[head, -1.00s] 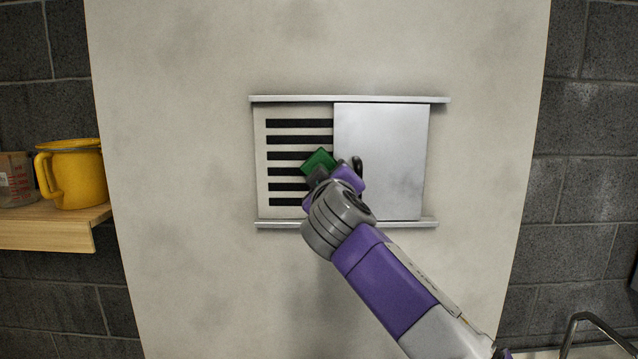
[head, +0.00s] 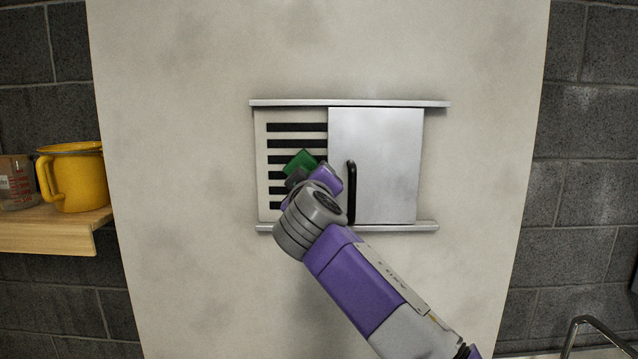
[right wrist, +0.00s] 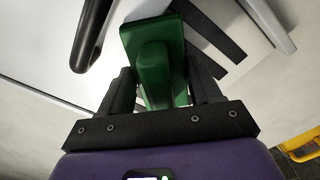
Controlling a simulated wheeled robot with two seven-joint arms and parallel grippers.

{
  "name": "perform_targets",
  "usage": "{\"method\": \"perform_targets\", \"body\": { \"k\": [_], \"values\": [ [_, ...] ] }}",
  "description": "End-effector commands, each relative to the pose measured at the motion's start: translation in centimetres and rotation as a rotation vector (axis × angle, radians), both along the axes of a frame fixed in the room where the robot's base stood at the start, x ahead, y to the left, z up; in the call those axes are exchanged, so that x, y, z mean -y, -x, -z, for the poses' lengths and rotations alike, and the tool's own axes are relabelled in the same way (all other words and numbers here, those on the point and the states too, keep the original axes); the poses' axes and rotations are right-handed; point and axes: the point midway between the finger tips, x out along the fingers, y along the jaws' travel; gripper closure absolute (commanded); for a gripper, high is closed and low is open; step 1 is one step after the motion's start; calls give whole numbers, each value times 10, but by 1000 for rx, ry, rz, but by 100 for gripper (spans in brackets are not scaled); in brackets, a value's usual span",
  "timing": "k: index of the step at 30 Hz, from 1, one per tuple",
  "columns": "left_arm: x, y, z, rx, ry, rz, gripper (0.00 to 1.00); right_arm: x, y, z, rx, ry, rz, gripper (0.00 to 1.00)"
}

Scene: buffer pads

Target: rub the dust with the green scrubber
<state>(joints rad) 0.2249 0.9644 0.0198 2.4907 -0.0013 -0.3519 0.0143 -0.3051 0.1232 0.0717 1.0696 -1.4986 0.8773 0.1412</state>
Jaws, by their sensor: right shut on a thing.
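The green scrubber (head: 300,162) is held in my right gripper (head: 308,172), in front of the slotted vent panel (head: 262,160). The right wrist view shows the scrubber (right wrist: 155,65) between the two dark fingers of my right gripper (right wrist: 160,88), which are shut on its handle. I cannot tell whether its face touches the slats. Grey smudges that look like dust mark the sliding metal door (head: 385,150) and the pale wall panel (head: 180,240). The lower middle of the vent is hidden behind my gripper and wrist. My left gripper is not in view.
The door's black handle (head: 351,190) stands just right of my right gripper. Metal rails run above (head: 350,103) and below (head: 400,226) the door. A yellow mug (head: 78,180) stands on a wooden shelf (head: 50,232) at the left.

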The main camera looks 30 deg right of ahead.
Motion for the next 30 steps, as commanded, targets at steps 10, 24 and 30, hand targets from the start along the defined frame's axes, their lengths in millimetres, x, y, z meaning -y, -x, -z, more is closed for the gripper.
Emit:
{"method": "perform_targets", "body": {
  "k": [10, 24, 30],
  "values": [
    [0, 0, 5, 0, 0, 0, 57, 20, 14, 0, 2, 0, 4, 61],
    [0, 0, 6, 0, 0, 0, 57, 34, 21, -1, 1, 2, 2, 61],
    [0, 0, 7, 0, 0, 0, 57, 20, 13, -1, 1, 2, -1, 61]
  ]
}}
